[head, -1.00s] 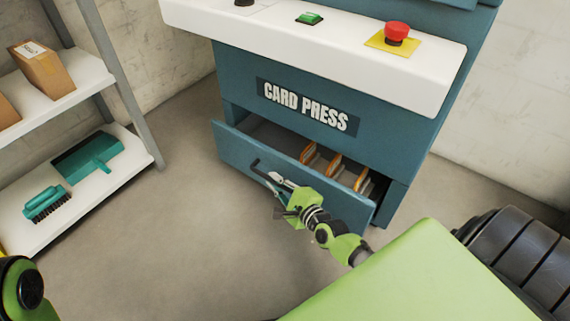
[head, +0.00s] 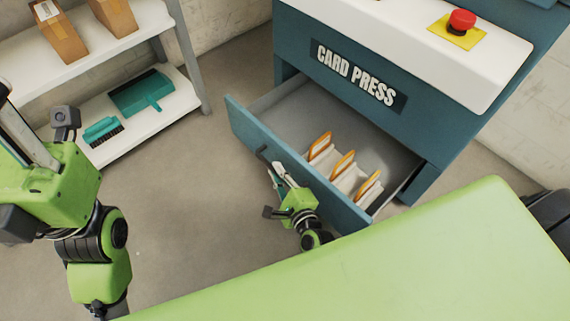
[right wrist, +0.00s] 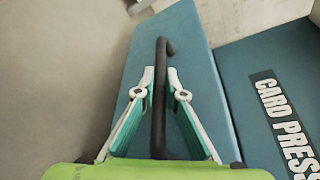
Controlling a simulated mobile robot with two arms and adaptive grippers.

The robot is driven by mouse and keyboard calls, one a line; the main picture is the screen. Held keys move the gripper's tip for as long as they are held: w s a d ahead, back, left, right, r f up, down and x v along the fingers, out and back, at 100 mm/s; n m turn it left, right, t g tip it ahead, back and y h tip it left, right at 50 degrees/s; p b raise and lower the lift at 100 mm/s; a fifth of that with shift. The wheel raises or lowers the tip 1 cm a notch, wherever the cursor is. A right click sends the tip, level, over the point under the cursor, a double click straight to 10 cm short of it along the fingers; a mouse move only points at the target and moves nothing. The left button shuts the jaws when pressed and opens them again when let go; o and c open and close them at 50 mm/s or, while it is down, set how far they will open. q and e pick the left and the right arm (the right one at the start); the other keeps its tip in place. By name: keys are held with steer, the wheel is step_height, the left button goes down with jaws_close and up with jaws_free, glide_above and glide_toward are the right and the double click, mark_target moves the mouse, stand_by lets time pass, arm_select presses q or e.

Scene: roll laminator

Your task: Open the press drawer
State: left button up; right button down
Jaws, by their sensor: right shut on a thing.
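The teal press drawer (head: 246,122) stands pulled well out of the card press (head: 300,30). Its grey inside shows, with several white, orange-edged items (head: 343,162) in it. My right gripper (head: 274,170) is at the black bar handle (head: 262,154) on the drawer front. In the right wrist view the fingers (right wrist: 160,75) lie on both sides of the handle (right wrist: 160,115), shut on it. My left gripper (head: 22,135) is at the left edge of the head view, away from the press and partly cut off.
A shelf (head: 150,30) at the upper left holds brown boxes (head: 62,38), a teal dustpan (head: 140,92) and a brush (head: 102,130). A red button (head: 461,21) sits on the press's white ledge (head: 420,50). Bare floor (head: 180,210) lies in front of the drawer.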

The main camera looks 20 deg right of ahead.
steer(key=shift+s+a, duration=0.15)
steer(key=shift+a, duration=0.2)
steer(key=c, duration=2.1)
jaws_free()
